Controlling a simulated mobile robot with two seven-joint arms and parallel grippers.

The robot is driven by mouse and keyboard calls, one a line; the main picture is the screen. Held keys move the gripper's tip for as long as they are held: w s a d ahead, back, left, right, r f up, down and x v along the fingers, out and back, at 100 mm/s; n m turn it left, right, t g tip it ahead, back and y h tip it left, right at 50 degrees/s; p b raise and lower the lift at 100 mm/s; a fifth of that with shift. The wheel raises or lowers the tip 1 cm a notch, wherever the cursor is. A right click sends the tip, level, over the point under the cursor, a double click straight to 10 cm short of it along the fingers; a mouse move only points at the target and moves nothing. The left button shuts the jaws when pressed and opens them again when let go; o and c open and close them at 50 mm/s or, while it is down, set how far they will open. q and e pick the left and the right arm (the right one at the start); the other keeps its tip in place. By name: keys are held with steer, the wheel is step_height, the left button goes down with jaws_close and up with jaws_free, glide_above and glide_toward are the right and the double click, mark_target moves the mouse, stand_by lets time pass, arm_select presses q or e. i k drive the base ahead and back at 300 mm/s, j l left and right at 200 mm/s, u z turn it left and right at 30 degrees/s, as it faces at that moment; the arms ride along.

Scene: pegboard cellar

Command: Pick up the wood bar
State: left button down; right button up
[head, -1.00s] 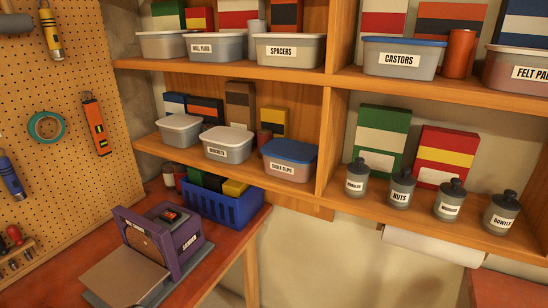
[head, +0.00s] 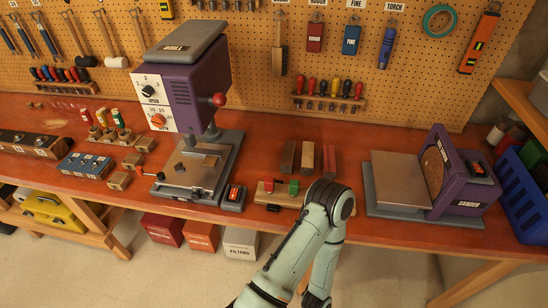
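I cannot tell for certain which is the wood bar named in the task; the tan one looks most like plain wood. One of my arms reaches up from the bottom centre and bends in front of the bench edge, nearer than the bars. No gripper fingers show in the view. Nothing is seen touching the bars.
A purple drill press (head: 185,80) stands left of the bars, a purple sander (head: 460,180) right. A wooden piece with red and green parts (head: 270,193) lies before the bars, partly behind my arm. Tools hang on the pegboard (head: 260,60).

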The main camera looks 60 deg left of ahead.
mark_target(307, 163)
steer(key=u, duration=1.85)
